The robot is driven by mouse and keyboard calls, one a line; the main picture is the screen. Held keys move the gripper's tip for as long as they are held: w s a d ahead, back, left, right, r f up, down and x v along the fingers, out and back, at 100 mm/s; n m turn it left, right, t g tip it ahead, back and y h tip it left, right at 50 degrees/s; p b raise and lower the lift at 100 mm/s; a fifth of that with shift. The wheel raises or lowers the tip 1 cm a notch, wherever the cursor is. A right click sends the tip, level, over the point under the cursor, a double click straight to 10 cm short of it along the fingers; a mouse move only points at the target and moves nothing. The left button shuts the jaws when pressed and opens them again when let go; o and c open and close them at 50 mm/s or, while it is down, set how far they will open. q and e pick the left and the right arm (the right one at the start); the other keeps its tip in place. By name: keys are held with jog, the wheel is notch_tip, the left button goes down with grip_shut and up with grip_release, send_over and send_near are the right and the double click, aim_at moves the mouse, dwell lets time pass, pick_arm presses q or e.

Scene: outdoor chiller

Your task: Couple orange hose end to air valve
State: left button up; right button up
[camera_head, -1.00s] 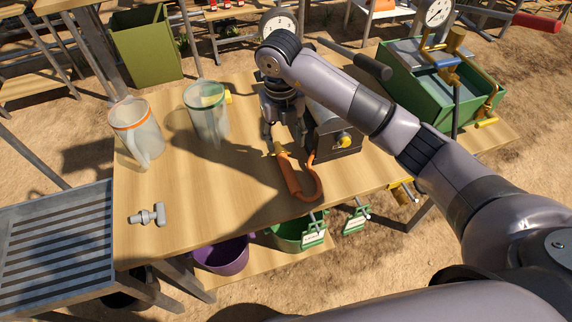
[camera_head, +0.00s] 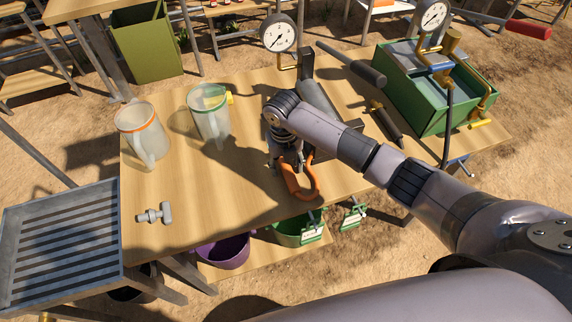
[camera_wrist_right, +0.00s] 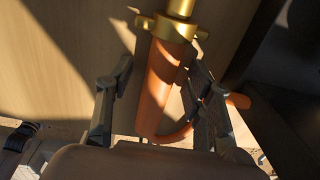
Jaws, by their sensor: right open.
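The orange hose end (camera_head: 291,184) lies on the wooden table, with its hose looping round near the front edge. In the right wrist view the orange hose end (camera_wrist_right: 160,88) has a brass winged fitting (camera_wrist_right: 172,28) at its far end. My right gripper (camera_head: 286,164) is over the hose end. Its two fingers (camera_wrist_right: 157,97) stand open on either side of the orange grip, and I see no firm hold. I cannot pick out the air valve for certain; the arm hides part of the grey pump (camera_head: 317,96). My left gripper is out of view.
Two clear jugs (camera_head: 143,140) (camera_head: 209,121) and a grey T-shaped fitting (camera_head: 154,213) are on the left of the table. A round gauge (camera_head: 279,33) stands behind my right arm. A green water box (camera_head: 397,107) is at right.

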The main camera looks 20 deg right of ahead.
jog(key=shift+c, duration=0.6)
grip_shut()
